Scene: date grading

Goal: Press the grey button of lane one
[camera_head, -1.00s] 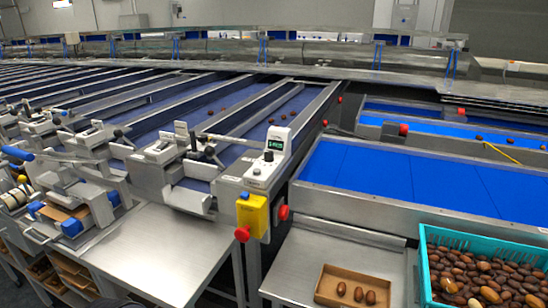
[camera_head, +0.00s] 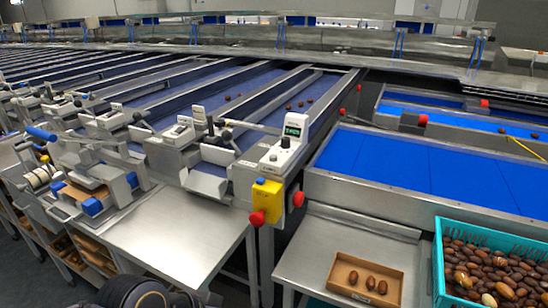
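The nearest lane ends in a light-grey control unit (camera_head: 290,136) with a small green display and a black knob. Below it is a pale panel (camera_head: 262,166) with small controls, too small here to tell which is the grey button. A yellow box (camera_head: 267,193) with a blue top and red knobs hangs at the lane's front corner. A dark rounded part of my arm shows at the bottom edge, left of centre. Neither gripper's fingers are in view.
A bare steel table (camera_head: 165,235) lies in front of the lanes. At right are a brown tray (camera_head: 338,278) with 3 dates, a turquoise crate (camera_head: 440,262) full of dates, and a blue belt (camera_head: 400,172). More lanes run off to the left.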

